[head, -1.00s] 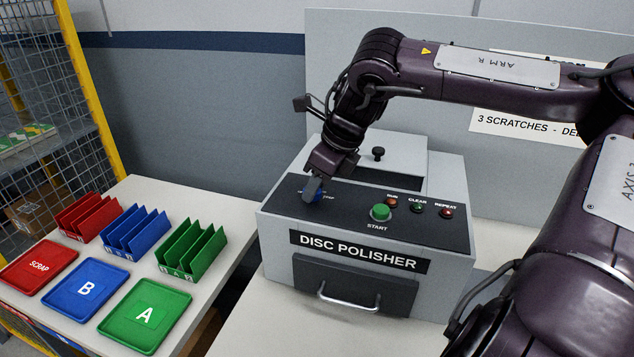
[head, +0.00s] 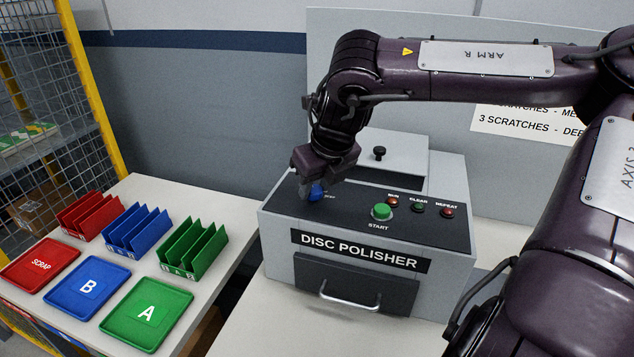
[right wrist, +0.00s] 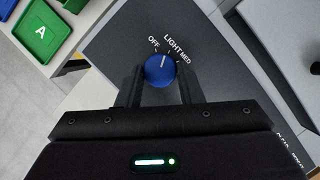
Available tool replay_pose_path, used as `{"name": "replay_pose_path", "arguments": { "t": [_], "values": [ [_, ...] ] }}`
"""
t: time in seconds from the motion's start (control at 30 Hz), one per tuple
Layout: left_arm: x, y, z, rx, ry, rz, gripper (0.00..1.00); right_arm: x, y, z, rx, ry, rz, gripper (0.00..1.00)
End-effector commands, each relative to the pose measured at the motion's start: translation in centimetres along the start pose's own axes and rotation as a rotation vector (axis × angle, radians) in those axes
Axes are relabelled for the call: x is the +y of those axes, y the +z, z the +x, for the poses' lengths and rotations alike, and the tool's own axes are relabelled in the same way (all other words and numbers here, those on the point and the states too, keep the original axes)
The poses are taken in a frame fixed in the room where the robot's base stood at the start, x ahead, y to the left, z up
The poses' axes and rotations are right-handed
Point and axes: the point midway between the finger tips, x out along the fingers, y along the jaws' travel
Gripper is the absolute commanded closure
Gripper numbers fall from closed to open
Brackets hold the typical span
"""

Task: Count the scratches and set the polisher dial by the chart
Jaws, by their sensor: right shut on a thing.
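The disc polisher (head: 365,240) is a grey box with a dark sloped top panel. My right gripper (head: 309,189) is shut on its blue dial (head: 317,192) at the panel's left end. In the right wrist view the dial (right wrist: 160,72) sits between the two fingers. Its white pointer line aims between the OFF and LIGHT labels (right wrist: 173,43); MED is farther right. The chart (head: 530,123) on the back panel is partly hidden by my right arm; "3 SCRATCHES - DEE" and part of a line ending "ME" can be read. No disc is visible. My left gripper is out of view.
A green START button (head: 381,212) and small RUN, CLEAR and REPEAT lights lie right of the dial. The polisher drawer (head: 350,285) is closed. A side table holds SCRAP (head: 40,262), B (head: 88,290) and A (head: 147,314) trays, with red, blue and green racks behind.

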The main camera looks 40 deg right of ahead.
Motion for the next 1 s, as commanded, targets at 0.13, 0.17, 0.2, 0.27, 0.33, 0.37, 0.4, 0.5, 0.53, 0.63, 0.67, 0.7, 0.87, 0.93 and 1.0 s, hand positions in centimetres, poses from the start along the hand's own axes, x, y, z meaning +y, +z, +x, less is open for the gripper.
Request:
{"name": "replay_pose_path", "arguments": {
  "t": [0.13,0.17,0.2,0.27,0.33,0.37,0.4,0.5,0.53,0.63,0.67,0.7,0.87,0.93,1.0],
  "values": [
    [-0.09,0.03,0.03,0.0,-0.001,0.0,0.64,0.09,0.04,-0.02,-0.001,-0.03,0.066,0.9],
    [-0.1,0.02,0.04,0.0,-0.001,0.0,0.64,0.1,0.05,-0.03,-0.001,-0.034,0.077,0.9],
    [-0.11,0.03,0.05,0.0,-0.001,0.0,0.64,0.12,0.05,-0.03,-0.001,-0.04,0.091,0.9],
    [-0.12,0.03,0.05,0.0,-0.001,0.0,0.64,0.15,0.06,-0.03,-0.001,-0.046,0.108,0.9],
    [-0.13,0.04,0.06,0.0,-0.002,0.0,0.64,0.17,0.07,-0.03,-0.002,-0.051,0.122,0.9],
    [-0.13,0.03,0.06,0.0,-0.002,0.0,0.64,0.18,0.07,-0.04,-0.002,-0.053,0.127,0.9],
    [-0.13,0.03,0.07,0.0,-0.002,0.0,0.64,0.18,0.07,-0.04,-0.002,-0.054,0.133,0.9],
    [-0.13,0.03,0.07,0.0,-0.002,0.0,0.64,0.18,0.08,-0.05,-0.002,-0.057,0.139,0.9],
    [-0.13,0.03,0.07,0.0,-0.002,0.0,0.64,0.18,0.08,-0.05,-0.002,-0.058,0.14,0.9],
    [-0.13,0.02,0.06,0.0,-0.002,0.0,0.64,0.18,0.09,-0.06,-0.002,-0.058,0.141,0.9],
    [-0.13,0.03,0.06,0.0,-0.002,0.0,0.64,0.18,0.09,-0.06,-0.002,-0.058,0.141,0.9],
    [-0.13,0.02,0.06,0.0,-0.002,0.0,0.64,0.18,0.09,-0.06,-0.002,-0.058,0.141,0.9],
    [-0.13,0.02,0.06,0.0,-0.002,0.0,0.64,0.17,0.1,-0.06,-0.002,-0.058,0.141,0.64],
    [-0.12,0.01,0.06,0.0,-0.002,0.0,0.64,0.17,0.09,-0.06,-0.002,-0.058,0.141,0.55],
    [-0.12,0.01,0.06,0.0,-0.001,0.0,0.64,0.17,0.08,-0.05,-0.002,-0.058,0.141,0.46]
  ]
}}
